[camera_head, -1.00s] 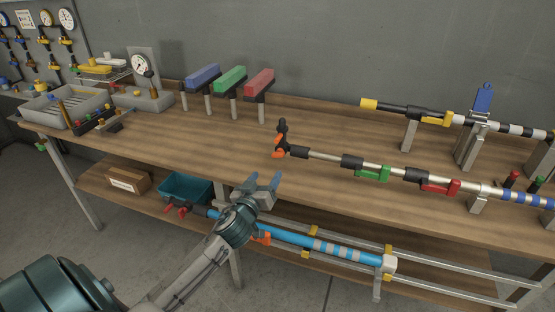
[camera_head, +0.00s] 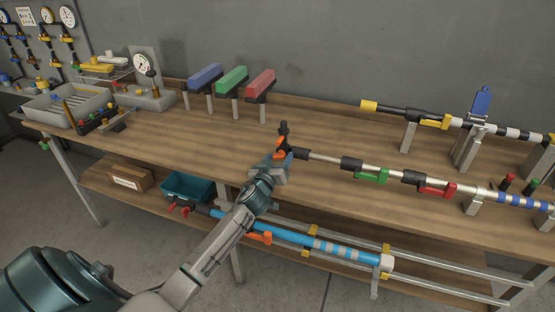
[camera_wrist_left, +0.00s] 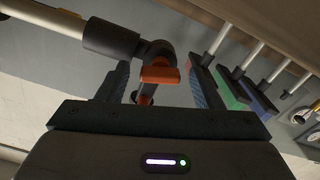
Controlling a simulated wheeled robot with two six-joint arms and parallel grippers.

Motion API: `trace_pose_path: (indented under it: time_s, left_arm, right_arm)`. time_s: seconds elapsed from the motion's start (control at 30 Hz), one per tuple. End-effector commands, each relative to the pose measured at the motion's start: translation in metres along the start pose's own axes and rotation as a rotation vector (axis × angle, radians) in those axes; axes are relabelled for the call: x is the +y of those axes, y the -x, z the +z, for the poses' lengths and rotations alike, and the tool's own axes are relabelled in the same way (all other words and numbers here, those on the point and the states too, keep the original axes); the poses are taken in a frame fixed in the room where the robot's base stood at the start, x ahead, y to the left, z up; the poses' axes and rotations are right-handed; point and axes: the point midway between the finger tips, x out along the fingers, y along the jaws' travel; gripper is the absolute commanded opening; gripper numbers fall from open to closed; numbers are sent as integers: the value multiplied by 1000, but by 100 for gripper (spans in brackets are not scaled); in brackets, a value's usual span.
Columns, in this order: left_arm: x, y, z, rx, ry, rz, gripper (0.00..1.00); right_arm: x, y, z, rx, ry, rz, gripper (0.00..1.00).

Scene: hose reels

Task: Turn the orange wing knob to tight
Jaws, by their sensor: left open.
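The orange wing knob (camera_head: 280,142) is on the black elbow fitting at the left end of a silver pipe (camera_head: 327,157) above the bench. In the left wrist view, the orange knob (camera_wrist_left: 160,74) shows between my two fingers, with a second orange part below it. My left gripper (camera_head: 278,157) is at the knob, its jaws partly hiding it in the head view. In the left wrist view my left gripper (camera_wrist_left: 160,82) is open, with a finger on each side of the knob and visible gaps. Finger contact is not visible. My right gripper is not in view.
Green (camera_head: 370,176) and red (camera_head: 437,190) handles sit along the same pipe. Blue (camera_head: 205,76), green (camera_head: 231,80) and red (camera_head: 260,83) blocks stand on posts behind. A blue tube (camera_head: 325,247) with another orange part (camera_head: 258,237) lies below. The bench's middle left is clear.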

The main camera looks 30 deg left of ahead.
Motion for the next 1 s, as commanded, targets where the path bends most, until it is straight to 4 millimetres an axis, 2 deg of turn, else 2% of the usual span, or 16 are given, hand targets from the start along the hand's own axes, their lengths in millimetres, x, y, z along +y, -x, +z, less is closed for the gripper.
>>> trace_pose_path:
  time_s: [0.07,0.27,0.3,0.67,1.0]
  left_arm:
    - [0,0,0,0,0,0,56]
    - [0,0,0,0,0,0,17]
    - [0,0,0,0,0,0,15]
    - [0,0,0,-1,-62,0,15]
    - [0,0,0,-1,-317,0,15]
  right_arm:
    - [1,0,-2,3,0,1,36]
    - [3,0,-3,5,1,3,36]
    - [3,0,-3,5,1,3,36]
    - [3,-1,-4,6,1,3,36]
    - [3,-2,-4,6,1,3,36]
